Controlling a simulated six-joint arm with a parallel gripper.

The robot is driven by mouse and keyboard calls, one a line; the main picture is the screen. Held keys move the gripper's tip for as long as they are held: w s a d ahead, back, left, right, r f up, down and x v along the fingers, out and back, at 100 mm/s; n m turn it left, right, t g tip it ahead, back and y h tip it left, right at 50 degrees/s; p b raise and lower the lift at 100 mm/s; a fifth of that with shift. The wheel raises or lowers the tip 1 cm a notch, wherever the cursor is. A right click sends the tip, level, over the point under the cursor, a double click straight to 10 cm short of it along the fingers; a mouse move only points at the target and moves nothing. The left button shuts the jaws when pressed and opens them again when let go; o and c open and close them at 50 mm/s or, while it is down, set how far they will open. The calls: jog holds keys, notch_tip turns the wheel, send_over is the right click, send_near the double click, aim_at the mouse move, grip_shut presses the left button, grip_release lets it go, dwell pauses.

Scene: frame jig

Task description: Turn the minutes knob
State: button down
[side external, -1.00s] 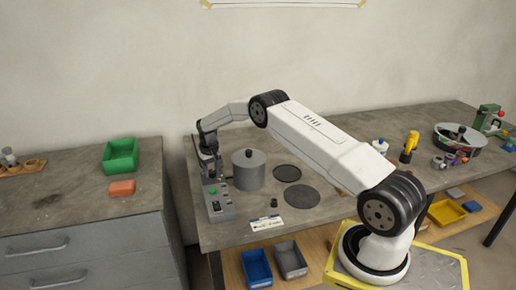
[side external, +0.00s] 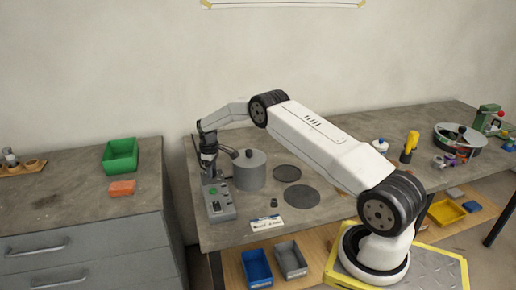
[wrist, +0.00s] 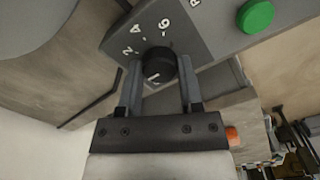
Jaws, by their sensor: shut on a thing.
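The control box (side external: 222,208) is a grey panel near the left end of the bench. In the wrist view its face (wrist: 193,43) shows white numbers and a green button (wrist: 256,16). The black knob (wrist: 157,66) with a white pointer line sits by the numbers 2, 4 and 6. My gripper (wrist: 158,78) is shut on this knob, one finger on each side. In the side view my gripper (side external: 209,165) reaches down at the far end of the box, and the knob is hidden there. No lettering that names this knob is readable.
A grey cylinder with a black top knob (side external: 250,172) stands close to the right of my gripper. Two dark discs (side external: 302,196) lie flat farther right. A white label card (side external: 266,223) lies near the front edge. A gap separates the bench from the drawer cabinet (side external: 80,230).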

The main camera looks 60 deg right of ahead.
dwell(0.4)
jog(key=shift+c, duration=1.2)
grip_release()
jog(key=shift+r, duration=0.15)
jog(key=shift+r, duration=3.8)
jog(key=shift+a, duration=0.15)
